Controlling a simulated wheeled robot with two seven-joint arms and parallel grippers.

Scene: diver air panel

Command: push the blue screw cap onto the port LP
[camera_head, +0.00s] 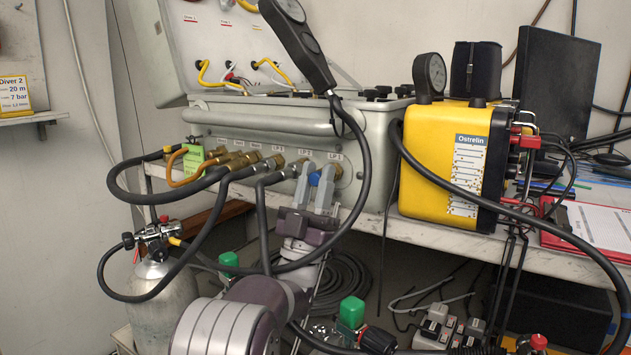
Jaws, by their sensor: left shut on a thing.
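The blue screw cap (314,179) is a small blue patch between the two grey fingers of my left gripper (314,186). The gripper is shut on it, in front of the grey panel box (225,123). The fingers cover most of the cap and part of the port row. A brass port (338,170) shows just right of the right finger, under a small label; I cannot tell for sure that it is the port LP. Whether the cap touches a port cannot be told. My right gripper is not in view.
Brass fittings (235,160) with black hoses (262,225) crowd the panel left of my gripper. A black handset (298,45) hangs its cable down past the gripper's right side. A yellow Ostrelin box (425,150) stands right on the bench. A gas cylinder (170,310) stands lower left.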

